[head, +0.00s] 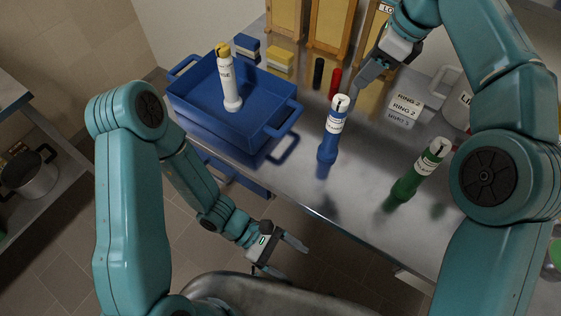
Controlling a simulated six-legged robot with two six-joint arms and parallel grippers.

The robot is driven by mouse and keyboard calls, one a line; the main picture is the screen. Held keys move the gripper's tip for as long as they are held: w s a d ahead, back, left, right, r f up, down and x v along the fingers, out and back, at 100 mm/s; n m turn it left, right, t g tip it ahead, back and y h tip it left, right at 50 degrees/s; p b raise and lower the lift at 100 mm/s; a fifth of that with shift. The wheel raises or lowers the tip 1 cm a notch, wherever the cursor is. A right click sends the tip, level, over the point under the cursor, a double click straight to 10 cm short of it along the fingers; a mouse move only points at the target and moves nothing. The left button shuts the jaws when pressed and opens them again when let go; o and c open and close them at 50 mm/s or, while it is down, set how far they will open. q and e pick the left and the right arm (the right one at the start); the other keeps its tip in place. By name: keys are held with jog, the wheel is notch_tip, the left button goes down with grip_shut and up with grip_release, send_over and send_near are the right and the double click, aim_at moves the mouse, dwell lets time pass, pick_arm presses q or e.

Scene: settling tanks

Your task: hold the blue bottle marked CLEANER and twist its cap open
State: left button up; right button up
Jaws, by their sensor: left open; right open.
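The blue bottle (329,144) stands upright on the metal table, with a white label around its upper part; the label's text is too small to read. Its white cap (340,103) with a dark mark is on top. My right gripper (362,92) is open, just behind and to the right of the cap; I cannot tell whether a finger touches it. My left gripper (287,259) is open and empty, low in front of the table edge, well apart from the bottle.
A blue tray (192,113) holding a white bottle (231,83) with a yellow top stands left. A green bottle (408,180) stands right. Black (318,72) and red (335,82) cylinders stand behind the blue bottle.

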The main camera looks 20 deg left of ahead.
pick_arm(q)
jog(key=w+r+n+t+h, duration=0.3)
jog(key=w+r+n+t, duration=0.3)
jog(key=w, duration=0.3)
jog(key=n+t+y, duration=0.4)
jog(key=n+t, duration=0.3)
jog(key=t, duration=0.4)
send_near(326, 138)
jog(key=v, duration=0.4)
jog(key=shift+a+r, duration=0.1)
jog(key=shift+a, duration=0.05)
jog(key=shift+w+d+r, duration=0.1)
jog(key=shift+w+d, duration=0.15)
jog(key=x, duration=1.5)
jog(key=shift+w+d, duration=0.1)
jog(key=shift+d, duration=0.15)
jog(key=shift+f, duration=0.2)
jog(key=c, duration=1.3)
